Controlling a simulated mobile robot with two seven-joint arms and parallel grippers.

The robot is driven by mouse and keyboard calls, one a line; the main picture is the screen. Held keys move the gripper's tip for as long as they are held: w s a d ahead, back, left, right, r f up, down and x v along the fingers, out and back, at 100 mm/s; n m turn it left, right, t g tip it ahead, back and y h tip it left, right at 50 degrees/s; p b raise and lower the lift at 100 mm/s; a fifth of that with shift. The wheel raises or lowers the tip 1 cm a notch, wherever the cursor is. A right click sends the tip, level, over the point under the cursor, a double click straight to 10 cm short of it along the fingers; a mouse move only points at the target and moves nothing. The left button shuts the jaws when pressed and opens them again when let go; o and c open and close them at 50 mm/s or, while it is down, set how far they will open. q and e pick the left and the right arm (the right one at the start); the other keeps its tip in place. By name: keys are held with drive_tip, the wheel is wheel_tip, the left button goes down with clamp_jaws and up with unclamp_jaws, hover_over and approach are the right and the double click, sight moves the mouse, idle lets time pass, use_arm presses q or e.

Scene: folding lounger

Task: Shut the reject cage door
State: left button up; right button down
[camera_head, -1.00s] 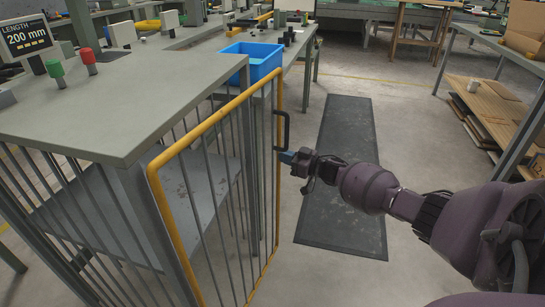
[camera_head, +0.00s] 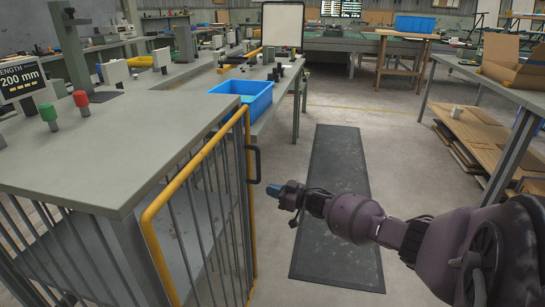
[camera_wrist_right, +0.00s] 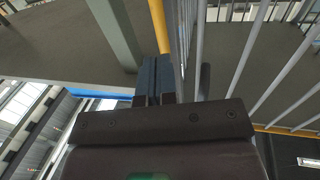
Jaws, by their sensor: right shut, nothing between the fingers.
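The reject cage door (camera_head: 170,193) has a yellow tube frame with grey vertical bars. It stands along the right side of the cage under the grey bench top (camera_head: 130,150), close to the bench edge; whether it is fully shut I cannot tell. Its black handle (camera_head: 257,165) is on the far upright. My right gripper (camera_head: 275,189) is shut and empty, a little to the right of and below the handle, apart from it. In the right wrist view, the fingers (camera_wrist_right: 155,80) are together, with the yellow frame (camera_wrist_right: 158,25) and grey bars beyond. My left gripper is out of view.
A blue bin (camera_head: 250,98) sits at the bench behind the cage. A dark mat (camera_head: 337,220) lies on the floor to the right. A side table with a cardboard box (camera_head: 513,62) stands at the right.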

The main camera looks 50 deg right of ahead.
use_arm(q)
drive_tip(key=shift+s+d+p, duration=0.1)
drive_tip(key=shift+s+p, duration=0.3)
drive_tip(key=shift+p, duration=0.5)
use_arm(e)
drive_tip(key=d+v, duration=0.2)
drive_tip(key=v, duration=0.8)
drive_tip(key=shift+d, duration=0.3)
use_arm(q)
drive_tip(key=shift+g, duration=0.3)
use_arm(e)
drive_tip(key=shift+w, duration=0.1)
